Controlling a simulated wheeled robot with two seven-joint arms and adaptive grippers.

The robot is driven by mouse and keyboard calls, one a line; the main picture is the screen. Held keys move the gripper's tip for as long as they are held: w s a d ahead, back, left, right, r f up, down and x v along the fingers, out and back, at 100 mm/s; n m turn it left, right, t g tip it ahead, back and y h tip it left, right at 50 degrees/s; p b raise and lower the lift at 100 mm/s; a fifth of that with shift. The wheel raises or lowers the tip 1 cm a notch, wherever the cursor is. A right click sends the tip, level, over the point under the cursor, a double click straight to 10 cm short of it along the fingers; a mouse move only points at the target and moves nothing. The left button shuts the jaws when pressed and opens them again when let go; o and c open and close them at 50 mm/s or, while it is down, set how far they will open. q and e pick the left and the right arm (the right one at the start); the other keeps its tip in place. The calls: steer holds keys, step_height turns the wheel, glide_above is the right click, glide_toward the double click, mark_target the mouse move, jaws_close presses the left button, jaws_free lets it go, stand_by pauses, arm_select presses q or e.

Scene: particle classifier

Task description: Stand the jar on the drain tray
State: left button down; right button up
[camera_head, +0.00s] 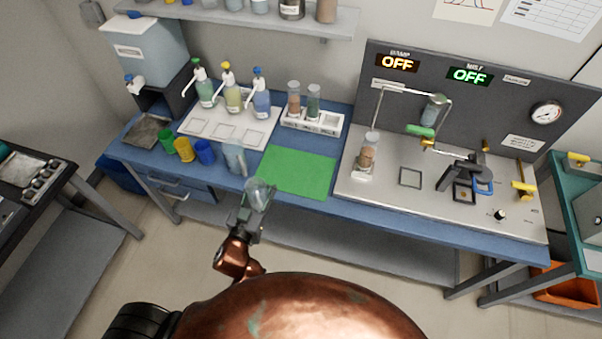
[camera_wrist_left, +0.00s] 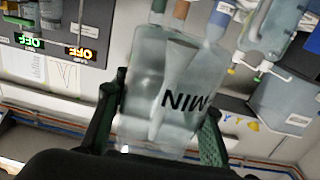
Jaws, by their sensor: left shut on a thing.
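My left gripper (camera_head: 248,212) is shut on a clear jar (camera_head: 259,192) and holds it in front of the bench's front edge, below the green mat in the head view. In the left wrist view the jar (camera_wrist_left: 150,85) fills the space between the two dark fingers and bears upside-down black "MIN" lettering. I cannot tell what is in it. A grey, shallow tray, apparently the drain tray (camera_head: 147,131), lies on the bench's left end in front of the water tank, well up and left of the gripper. My right gripper is out of view.
Green, yellow and blue cups (camera_head: 204,152) and a clear beaker (camera_head: 234,157) stand between the gripper and the tray. Pump bottles (camera_head: 228,92) stand on a white tray behind. The green mat (camera_head: 298,172) is bare. The tank (camera_head: 148,52) with a spigot stands behind the drain tray.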

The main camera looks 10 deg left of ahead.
arm_select(q)
steer(key=w+a+b, duration=0.2)
steer(key=w+a, duration=0.3)
steer(key=w, duration=0.4)
steer(key=w+d+f+b, duration=0.2)
steer(key=w+d+f, duration=0.2)
steer(key=w+f, duration=0.1)
steer(key=w+d+f+b, duration=0.2)
steer(key=w+d+f, duration=0.2)
steer(key=d+f, duration=0.1)
steer(key=shift+w+d+b, duration=0.2)
steer(key=shift+w+b, duration=0.1)
steer(key=shift+w, duration=0.1)
steer(key=shift+w+f+b, duration=0.1)
steer(key=shift+f+b, duration=0.55)
steer(key=shift+f, duration=0.85)
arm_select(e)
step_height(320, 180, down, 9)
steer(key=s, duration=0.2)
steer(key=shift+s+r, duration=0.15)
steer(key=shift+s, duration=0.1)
arm_select(q)
steer(key=shift+f, duration=0.15)
steer(key=c, duration=1.2)
jaws_free()
